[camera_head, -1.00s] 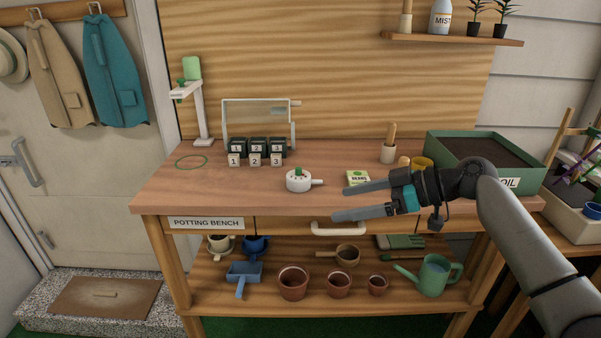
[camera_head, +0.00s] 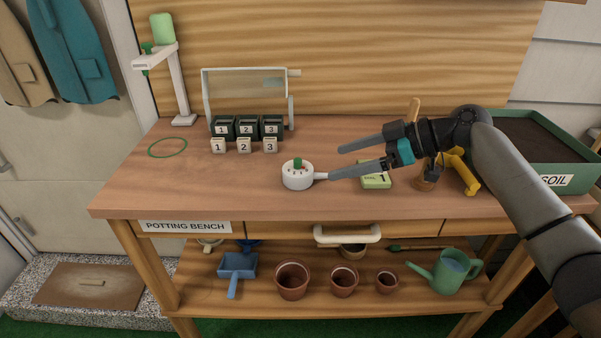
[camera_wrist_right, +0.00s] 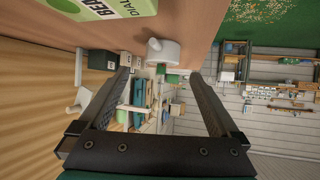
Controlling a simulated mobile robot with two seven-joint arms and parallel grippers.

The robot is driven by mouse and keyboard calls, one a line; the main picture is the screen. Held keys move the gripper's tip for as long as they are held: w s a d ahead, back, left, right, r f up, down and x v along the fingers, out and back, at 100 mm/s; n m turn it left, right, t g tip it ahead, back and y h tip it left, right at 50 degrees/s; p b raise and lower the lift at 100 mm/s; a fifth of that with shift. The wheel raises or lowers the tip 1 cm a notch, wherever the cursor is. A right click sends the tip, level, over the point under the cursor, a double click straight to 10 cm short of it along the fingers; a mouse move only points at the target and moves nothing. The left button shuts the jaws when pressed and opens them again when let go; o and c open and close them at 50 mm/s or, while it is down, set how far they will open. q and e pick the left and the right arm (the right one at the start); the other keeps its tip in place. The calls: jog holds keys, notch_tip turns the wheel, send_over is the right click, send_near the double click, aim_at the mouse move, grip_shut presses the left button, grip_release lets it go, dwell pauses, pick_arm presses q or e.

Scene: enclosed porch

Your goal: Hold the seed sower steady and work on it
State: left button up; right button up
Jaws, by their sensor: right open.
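The seed sower, a round white body with a green knob and a short handle at its right (camera_head: 296,178), sits on the potting bench. In the right wrist view it shows beyond the fingertips (camera_wrist_right: 163,50). My right gripper (camera_head: 336,164) is open and empty, coming in from the right. Its fingers point left at the sower; the lower fingertip overlaps the handle's end in the head view, and I cannot tell whether they touch. My left gripper is not in view.
Behind the sower stand dark boxes (camera_head: 247,128) and white blocks (camera_head: 244,146) numbered 1 to 3. A green ring (camera_head: 167,148) and a white stand (camera_head: 180,90) are at the left. A soil tray (camera_head: 575,176) is at the right. The bench front-left is clear.

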aim_at(311, 168)
jog(key=b+x, duration=0.2)
jog(key=x, duration=0.5)
pick_arm(q)
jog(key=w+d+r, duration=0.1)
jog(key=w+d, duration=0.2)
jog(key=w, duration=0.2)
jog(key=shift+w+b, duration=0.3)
jog(key=shift+b, duration=0.05)
pick_arm(e)
jog(key=shift+w+a+f, duration=0.15)
jog(key=shift+a+f, duration=0.15)
jog(key=shift+a, duration=0.25)
jog(key=c, duration=0.7)
jog(key=o, duration=0.7)
jog(key=shift+o, duration=0.2)
jog(key=shift+c, duration=0.2)
jog(key=c, duration=1.1)
